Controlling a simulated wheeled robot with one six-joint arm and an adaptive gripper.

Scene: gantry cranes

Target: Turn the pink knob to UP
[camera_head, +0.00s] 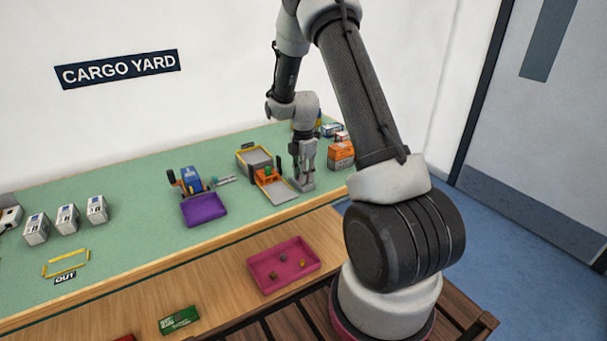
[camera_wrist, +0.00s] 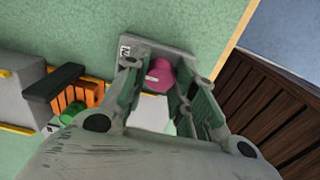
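The pink knob (camera_wrist: 160,76) with a pale pointer mark sits on a grey control box (camera_wrist: 128,48) in the wrist view. A small label is on the box, too small to read surely. My gripper (camera_wrist: 168,88) is over the knob with its two fingers apart, one on each side of it. I cannot tell whether the fingers touch the knob. In the head view my gripper (camera_head: 307,165) points down over the grey box (camera_head: 304,184), and the knob is hidden there.
Left of the box stands an orange crane (camera_head: 268,176) with a grey tray. A purple tray (camera_head: 204,209), orange boxes (camera_head: 341,155) on the right and a pink tray (camera_head: 284,265) in front are near.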

